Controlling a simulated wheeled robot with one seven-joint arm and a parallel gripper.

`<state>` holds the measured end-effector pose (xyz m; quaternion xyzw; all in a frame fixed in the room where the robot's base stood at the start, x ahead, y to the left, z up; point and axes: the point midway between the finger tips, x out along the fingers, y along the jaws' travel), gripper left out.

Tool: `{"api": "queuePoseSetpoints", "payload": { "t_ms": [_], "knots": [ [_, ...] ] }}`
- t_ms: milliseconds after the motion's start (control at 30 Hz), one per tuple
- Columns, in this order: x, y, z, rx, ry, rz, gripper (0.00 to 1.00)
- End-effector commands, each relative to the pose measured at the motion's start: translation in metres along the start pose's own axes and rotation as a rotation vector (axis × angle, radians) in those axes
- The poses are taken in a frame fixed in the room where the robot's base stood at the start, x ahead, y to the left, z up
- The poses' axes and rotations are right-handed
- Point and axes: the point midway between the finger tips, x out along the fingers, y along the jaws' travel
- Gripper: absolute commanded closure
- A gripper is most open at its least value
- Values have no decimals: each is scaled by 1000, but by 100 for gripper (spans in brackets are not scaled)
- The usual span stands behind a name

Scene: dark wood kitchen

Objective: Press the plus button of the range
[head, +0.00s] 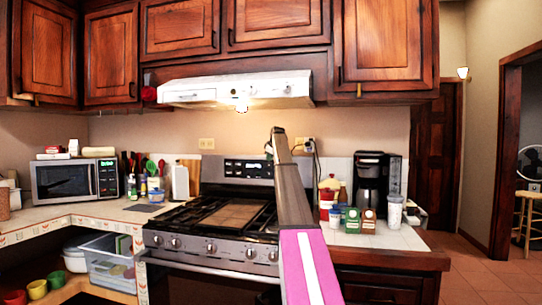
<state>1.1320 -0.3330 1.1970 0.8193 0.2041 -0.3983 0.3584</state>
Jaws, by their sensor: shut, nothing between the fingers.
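The range (209,252) stands in the middle, with a row of front knobs and dark cooktop grates. Its raised back panel (208,168) carries a dark display strip (246,168) with small pale marks. The plus button is too small to tell apart. My pink and grey arm rises from the bottom edge in front of the range's right side and covers the right part of the panel. Its far end reaches above the panel's top edge in the picture. No gripper fingers can be made out; my arm may hide them.
A white range hood (235,89) hangs above. A black coffee maker (369,180) and small boxes and jars stand right. Open floor (490,280) lies at far right.

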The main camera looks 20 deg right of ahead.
Motion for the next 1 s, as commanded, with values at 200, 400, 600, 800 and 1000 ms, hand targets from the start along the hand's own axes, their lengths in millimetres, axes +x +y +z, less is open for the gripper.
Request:
{"api": "queuePoseSetpoints", "payload": {
  "t_ms": [200, 400, 600, 800, 1000],
  "knots": [
    [43, 1, 0, 0, -1, -1, 100],
    [68, 22, -1, 0, -1, 1, 100],
    [75, 35, 0, 0, 0, 0, 100],
    [75, 36, 0, 0, 0, 0, 100],
    [75, 37, 0, 0, 0, 1, 100]
  ]
}}
